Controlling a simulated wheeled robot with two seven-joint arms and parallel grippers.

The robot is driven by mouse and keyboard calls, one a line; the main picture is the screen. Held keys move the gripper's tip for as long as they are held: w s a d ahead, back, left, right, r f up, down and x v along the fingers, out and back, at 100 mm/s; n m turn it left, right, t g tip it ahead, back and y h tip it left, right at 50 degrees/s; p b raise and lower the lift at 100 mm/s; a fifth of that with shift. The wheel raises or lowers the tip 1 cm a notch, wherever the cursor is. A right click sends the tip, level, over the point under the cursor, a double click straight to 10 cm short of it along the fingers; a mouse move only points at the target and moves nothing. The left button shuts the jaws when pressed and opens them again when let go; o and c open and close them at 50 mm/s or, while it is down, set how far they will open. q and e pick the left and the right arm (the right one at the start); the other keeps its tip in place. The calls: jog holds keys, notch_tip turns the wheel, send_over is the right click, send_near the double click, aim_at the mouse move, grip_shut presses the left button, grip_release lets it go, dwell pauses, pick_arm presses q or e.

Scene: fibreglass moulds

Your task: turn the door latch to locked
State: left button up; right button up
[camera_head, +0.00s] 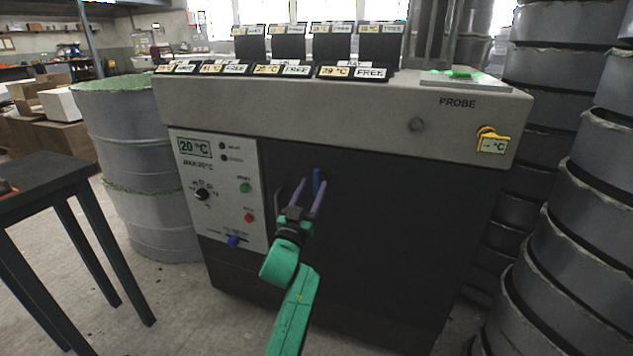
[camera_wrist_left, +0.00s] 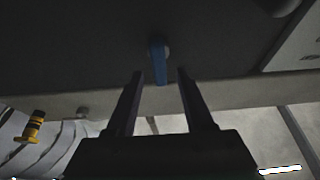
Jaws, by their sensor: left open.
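A blue lever (camera_head: 316,182) stands upright on the dark front door of the grey machine, and looks to be the door latch. In the left wrist view the blue lever (camera_wrist_left: 159,64) sits on a round boss, ahead of and between the finger lines. My left gripper (camera_head: 312,187) is open, its two long fingers pointing at the door around the lever. In the wrist view the gripper (camera_wrist_left: 158,75) shows nothing held; I cannot tell if a finger touches the lever. A second blue knob (camera_head: 233,241) is low on the white control panel (camera_head: 212,215). My right gripper is not in view.
Stacked grey drums (camera_head: 570,230) rise at the right, more drums (camera_head: 150,225) at the left. A dark table (camera_head: 45,175) is at the far left.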

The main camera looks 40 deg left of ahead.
aim_at(315, 181)
pick_arm(q)
jog(key=x, duration=0.3)
jog(key=shift+w, duration=0.1)
jog(key=shift+w+a+r, duration=0.15)
jog(key=shift+w, duration=0.15)
grip_shut()
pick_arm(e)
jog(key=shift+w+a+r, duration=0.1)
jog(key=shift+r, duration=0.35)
